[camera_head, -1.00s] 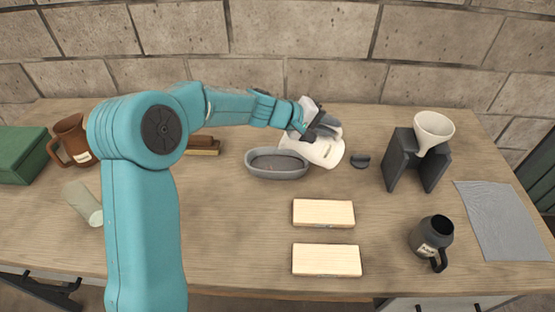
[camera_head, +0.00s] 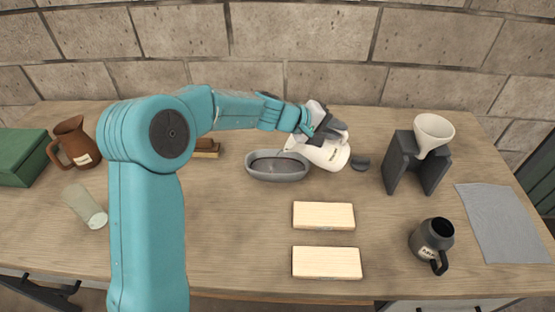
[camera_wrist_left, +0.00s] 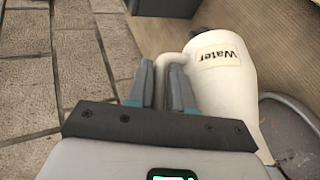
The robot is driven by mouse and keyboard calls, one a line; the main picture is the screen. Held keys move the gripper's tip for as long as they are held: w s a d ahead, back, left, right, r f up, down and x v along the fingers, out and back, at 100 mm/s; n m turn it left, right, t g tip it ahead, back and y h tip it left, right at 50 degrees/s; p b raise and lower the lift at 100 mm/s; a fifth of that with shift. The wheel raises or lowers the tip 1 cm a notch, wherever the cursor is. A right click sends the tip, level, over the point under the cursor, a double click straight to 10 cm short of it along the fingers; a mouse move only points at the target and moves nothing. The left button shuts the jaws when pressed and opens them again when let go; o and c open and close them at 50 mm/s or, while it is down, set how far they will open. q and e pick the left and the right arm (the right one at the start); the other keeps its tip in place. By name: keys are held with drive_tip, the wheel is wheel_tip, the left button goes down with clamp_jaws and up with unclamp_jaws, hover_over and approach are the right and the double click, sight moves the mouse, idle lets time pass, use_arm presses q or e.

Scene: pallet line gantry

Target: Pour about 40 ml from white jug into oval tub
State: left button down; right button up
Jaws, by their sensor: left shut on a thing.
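The white jug (camera_head: 331,155) is tilted to the left, with its spout at the right end of the grey oval tub (camera_head: 277,178). In the left wrist view the jug (camera_wrist_left: 225,85) carries a "Water" label. My left gripper (camera_head: 322,132) is shut on the jug's handle; its fingers (camera_wrist_left: 160,85) sit either side of the handle in the wrist view. Part of the tub (camera_wrist_left: 295,135) shows at the lower right there. I cannot make out a stream or the liquid level in the tub. My right gripper is out of view.
A dark stand with a white funnel (camera_head: 433,130) and a dark mug (camera_head: 432,240) are at the right, beside a grey cloth (camera_head: 502,222). Two pale blocks (camera_head: 324,215) lie in front.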

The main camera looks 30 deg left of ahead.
use_arm(q)
drive_tip(key=r+p, duration=0.1)
drive_tip(key=p, duration=0.2)
drive_tip(key=d+g+y+p, duration=0.1)
drive_tip(key=p, duration=0.1)
drive_tip(key=d+r+y+p, duration=0.1)
drive_tip(key=p, duration=0.2)
drive_tip(key=shift+w+r+m+p, duration=0.25)
drive_tip(key=shift+r+m+p, duration=0.05)
drive_tip(key=shift+r+p, duration=0.05)
drive_tip(key=shift+f+b, duration=0.35)
drive_tip(key=shift+f, duration=0.1)
drive_tip(key=shift+w+d+g, duration=0.1)
drive_tip(key=shift+w+g, duration=0.1)
drive_tip(key=shift+g, duration=0.2)
drive_tip(key=shift+d+m+y, duration=0.25)
drive_tip(key=shift+m+y, duration=0.05)
drive_tip(key=shift+y, duration=0.2)
drive_tip(key=shift+w+f, duration=0.1)
